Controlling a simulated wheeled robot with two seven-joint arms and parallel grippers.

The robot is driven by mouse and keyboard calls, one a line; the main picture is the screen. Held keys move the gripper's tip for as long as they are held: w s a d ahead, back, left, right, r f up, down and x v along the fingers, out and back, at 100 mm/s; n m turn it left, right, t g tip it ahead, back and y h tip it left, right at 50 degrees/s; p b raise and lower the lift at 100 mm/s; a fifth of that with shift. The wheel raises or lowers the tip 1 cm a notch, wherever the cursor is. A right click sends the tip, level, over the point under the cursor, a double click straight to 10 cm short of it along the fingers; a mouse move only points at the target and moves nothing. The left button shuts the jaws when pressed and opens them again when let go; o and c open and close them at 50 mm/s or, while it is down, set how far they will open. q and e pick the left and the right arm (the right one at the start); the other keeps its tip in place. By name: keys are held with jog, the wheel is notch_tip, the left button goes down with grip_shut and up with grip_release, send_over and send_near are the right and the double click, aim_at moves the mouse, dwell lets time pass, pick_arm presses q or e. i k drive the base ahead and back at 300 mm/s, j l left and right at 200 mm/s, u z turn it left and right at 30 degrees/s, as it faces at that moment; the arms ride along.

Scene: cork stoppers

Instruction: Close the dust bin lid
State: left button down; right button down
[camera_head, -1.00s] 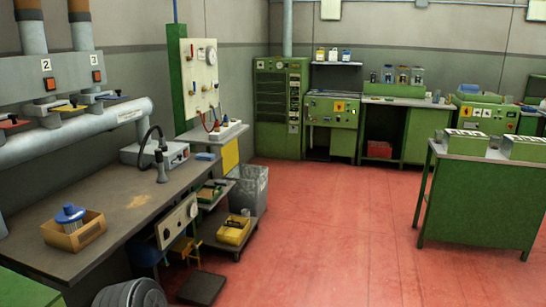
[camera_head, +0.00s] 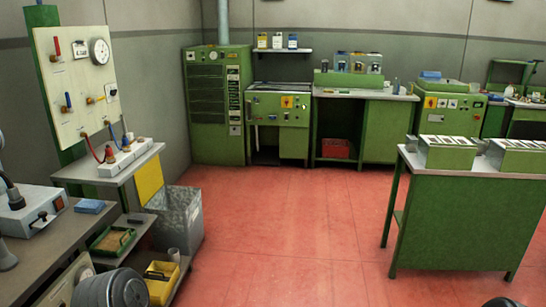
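A grey metal bin (camera_head: 188,222) stands on the red floor at the left, beside the end of the workbench. It is the only bin-like thing in view. Its top looks open, with a dark inside and a rim; I cannot make out a separate lid clearly. Part of its left side is hidden by the yellow panel and the low shelf.
A low shelf cart with a yellow box (camera_head: 160,285) and a green tray (camera_head: 112,241) stands in front of the bin. A workbench (camera_head: 40,235) runs along the left. A green table (camera_head: 455,215) stands at the right. The red floor (camera_head: 285,235) between is clear.

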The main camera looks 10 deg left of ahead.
aim_at(148, 180)
jog(key=i, duration=0.65)
jog(key=i+u, duration=0.15)
jog(key=i, duration=0.5)
jog(key=i+l, duration=0.1)
jog(key=i, duration=0.55)
jog(key=i+l+u, duration=0.15)
jog(key=i, duration=0.5)
jog(key=i+j+u, duration=0.15)
jog(key=i+u, duration=0.15)
jog(key=i, duration=0.3)
jog(key=i+u, duration=0.25)
jog(key=i, duration=0.3)
jog(key=i+l+u, duration=0.1)
jog(key=i+u, duration=0.2)
jog(key=i, duration=0.3)
jog(key=i+l+u, duration=0.25)
jog(key=i, duration=0.35)
jog(key=i+z, duration=0.1)
